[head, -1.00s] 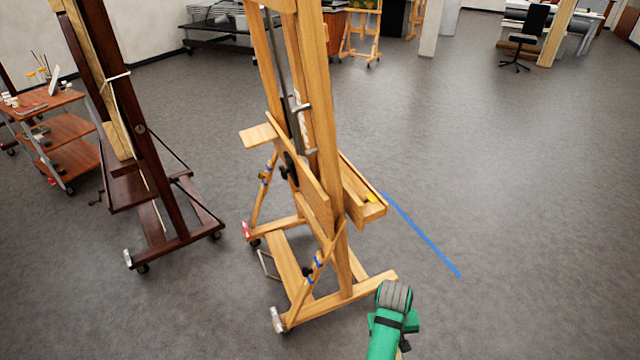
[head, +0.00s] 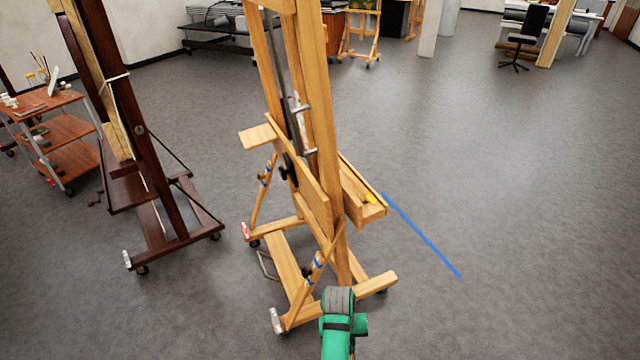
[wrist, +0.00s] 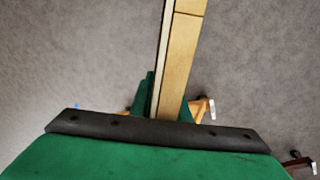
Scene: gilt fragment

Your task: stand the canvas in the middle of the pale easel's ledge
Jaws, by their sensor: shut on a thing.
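The pale wooden easel (head: 320,130) stands upright in the middle of the head view. Its ledge (head: 352,205) sticks out on the right side, with a small yellow thing (head: 370,199) near its near end. In the wrist view my gripper (wrist: 166,108) is shut on the canvas (wrist: 182,50), which shows edge-on as a narrow pale wooden bar with a white strip along its left side. The rest of the canvas is out of view. The head view shows neither canvas nor gripper, only a green part of my arm below the easel.
A dark wooden easel (head: 140,130) stands to the left, with a wooden trolley (head: 65,130) beyond it. A blue tape line (head: 425,238) runs on the floor right of the pale easel. The floor to the right is open. A chair (head: 525,40) is far back.

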